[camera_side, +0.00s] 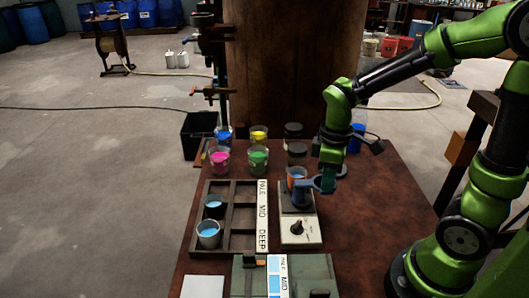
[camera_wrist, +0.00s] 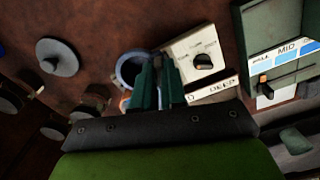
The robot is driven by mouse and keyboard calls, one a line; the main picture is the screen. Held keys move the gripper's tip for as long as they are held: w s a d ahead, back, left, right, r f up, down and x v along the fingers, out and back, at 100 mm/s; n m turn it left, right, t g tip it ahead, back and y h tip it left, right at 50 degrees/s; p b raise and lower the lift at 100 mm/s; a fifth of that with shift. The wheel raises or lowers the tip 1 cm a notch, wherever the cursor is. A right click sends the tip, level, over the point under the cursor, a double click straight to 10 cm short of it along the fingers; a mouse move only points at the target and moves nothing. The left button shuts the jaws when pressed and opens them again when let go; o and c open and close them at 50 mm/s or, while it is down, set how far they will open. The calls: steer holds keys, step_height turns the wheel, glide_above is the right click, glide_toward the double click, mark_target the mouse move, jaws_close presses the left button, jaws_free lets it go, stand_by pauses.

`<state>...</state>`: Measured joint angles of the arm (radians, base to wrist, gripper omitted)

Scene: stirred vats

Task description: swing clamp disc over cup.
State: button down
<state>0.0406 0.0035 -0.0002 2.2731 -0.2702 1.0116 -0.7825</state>
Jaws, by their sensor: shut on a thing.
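A small mixing unit with a white control box (camera_side: 300,232) and a dark knob stands on the brown table; the box also shows in the wrist view (camera_wrist: 193,50). A blue-grey round part (camera_side: 301,187), seemingly the clamp disc, sits over the unit's plate. In the wrist view it is a ring with a dark middle (camera_wrist: 122,68). My gripper (camera_side: 327,180) is low beside it, shut on its right-hand side; in the wrist view the green fingers (camera_wrist: 157,75) hide the contact. A cup with blue liquid and orange colour (camera_side: 296,172) stands just behind, partly hidden.
A dark wooden rack (camera_side: 232,188) with cups of blue liquid (camera_side: 208,234) is left of the unit. Pink (camera_side: 219,160) and green (camera_side: 258,159) cups and dark-lidded jars (camera_side: 297,151) stand behind. A green box (camera_side: 308,268) is in front.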

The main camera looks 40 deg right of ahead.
steer(key=shift+w, duration=0.1)
stand_by(0.3)
steer(key=d+n, duration=0.1)
steer(key=w+n, duration=0.1)
steer(key=n, duration=0.1)
steer(key=d+n, duration=0.1)
steer(key=shift+w+d+n, duration=0.25)
steer(key=shift+d+n, duration=0.05)
steer(key=shift+n, duration=0.1)
steer(key=n, duration=0.1)
steer(key=w+d+n, duration=0.1)
steer(key=n, duration=0.1)
steer(key=w+n, duration=0.1)
steer(key=shift+d+r+n, duration=0.1)
steer(key=shift+d+n, duration=0.15)
steer(key=shift+n, duration=0.05)
steer(key=shift+w+d+n, duration=0.1)
steer(key=shift+w+n, duration=0.75)
steer(key=shift+n, duration=0.6)
steer(key=shift+w+a+n, duration=0.1)
steer(key=shift+w+n, duration=0.75)
steer(key=shift+n, duration=0.55)
steer(key=shift+w+d+n, duration=0.1)
steer(key=shift+w+n, duration=0.75)
steer(key=shift+n, duration=0.6)
steer(key=c, duration=1.2)
jaws_free()
